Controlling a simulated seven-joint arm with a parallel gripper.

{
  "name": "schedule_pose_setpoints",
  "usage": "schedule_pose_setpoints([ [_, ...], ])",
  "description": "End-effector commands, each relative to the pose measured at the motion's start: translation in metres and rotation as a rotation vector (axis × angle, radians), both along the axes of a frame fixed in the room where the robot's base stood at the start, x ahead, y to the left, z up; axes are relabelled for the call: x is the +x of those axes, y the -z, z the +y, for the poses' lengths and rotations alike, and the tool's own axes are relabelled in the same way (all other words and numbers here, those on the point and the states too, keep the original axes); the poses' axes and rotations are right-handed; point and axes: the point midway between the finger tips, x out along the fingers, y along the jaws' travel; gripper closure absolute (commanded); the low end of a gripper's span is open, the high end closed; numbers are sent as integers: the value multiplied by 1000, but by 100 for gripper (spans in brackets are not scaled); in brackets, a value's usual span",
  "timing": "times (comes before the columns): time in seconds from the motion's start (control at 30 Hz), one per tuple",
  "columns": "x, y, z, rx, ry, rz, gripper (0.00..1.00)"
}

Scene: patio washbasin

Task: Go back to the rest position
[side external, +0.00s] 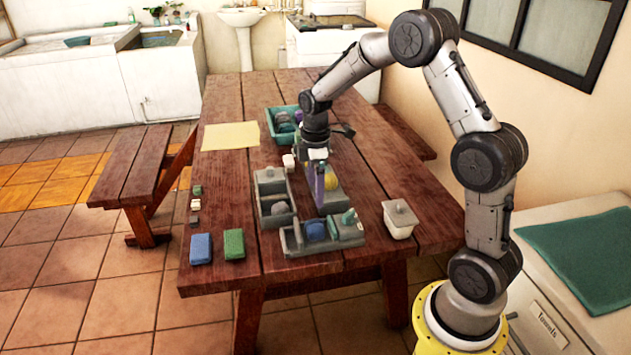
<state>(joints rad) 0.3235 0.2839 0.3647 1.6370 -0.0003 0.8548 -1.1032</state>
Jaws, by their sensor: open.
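My gripper (318,165) points down above the grey trays near the middle of the wooden table. Its jaws are open, and small parts of the scene behind the fingers are hidden. A purple upright thing (320,187) shows right at the fingers; I cannot tell whether it is part of my gripper or a separate object.
Grey trays (262,222) hold round items. A teal bin (270,128) stands behind. Blue (201,248) and green (234,244) blocks lie at the front left. A beige sheet (230,136) lies on clear table (225,190).

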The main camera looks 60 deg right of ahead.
Motion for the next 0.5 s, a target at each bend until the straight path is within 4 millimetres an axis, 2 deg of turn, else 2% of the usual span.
schedule_pose_setpoints([
  [0.17, 1, -14, 2, 0, -5, -1, 0],
  [0.27, 6, -34, 9, -14, -25, -42, 0],
  [0.37, 7, -71, 24, -35, -58, -116, 0],
  [0.5, -18, -128, 55, -59, -91, -229, 0],
])
